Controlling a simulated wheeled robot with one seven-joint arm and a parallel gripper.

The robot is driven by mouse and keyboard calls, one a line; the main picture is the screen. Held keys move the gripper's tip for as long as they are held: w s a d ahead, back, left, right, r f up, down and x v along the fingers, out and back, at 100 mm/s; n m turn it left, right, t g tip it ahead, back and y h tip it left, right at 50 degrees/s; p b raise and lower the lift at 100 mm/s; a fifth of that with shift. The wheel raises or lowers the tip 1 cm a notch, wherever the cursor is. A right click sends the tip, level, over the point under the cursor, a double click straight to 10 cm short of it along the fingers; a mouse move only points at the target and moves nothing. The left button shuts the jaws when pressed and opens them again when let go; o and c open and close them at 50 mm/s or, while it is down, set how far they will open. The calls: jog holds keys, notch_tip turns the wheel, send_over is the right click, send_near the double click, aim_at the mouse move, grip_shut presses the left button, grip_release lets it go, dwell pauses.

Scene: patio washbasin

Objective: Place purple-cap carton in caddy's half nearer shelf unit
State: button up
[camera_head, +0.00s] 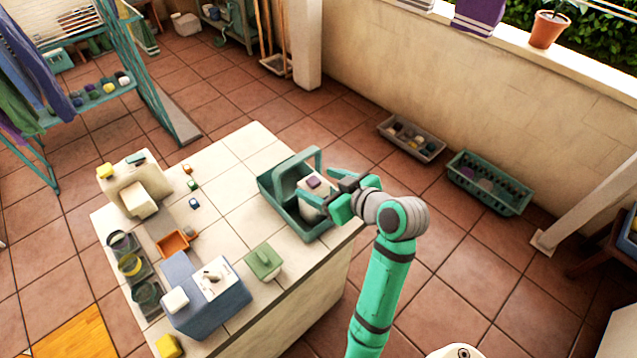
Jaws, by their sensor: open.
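The teal caddy (267,187) with an arched handle (283,172) stands at the right edge of the tiled counter. The white carton with a purple cap (313,183) is upright at the caddy's front-right half, on the near side of the handle. It looks to be inside the caddy, but its base is hidden by the wall and my gripper. My gripper (321,190) is open, reaching in from the right with its fingers around or beside the carton. Whether the fingers touch it, I cannot tell.
A green-lidded box (264,262), a blue box (205,297), an orange tray (173,244) and several jars (130,265) stand on the counter (235,160). A shelf unit (232,25) stands at the back. Crates (488,183) lie on the floor along the wall.

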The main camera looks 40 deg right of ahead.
jog(key=v, duration=1.1)
jog(key=shift+f, duration=0.1)
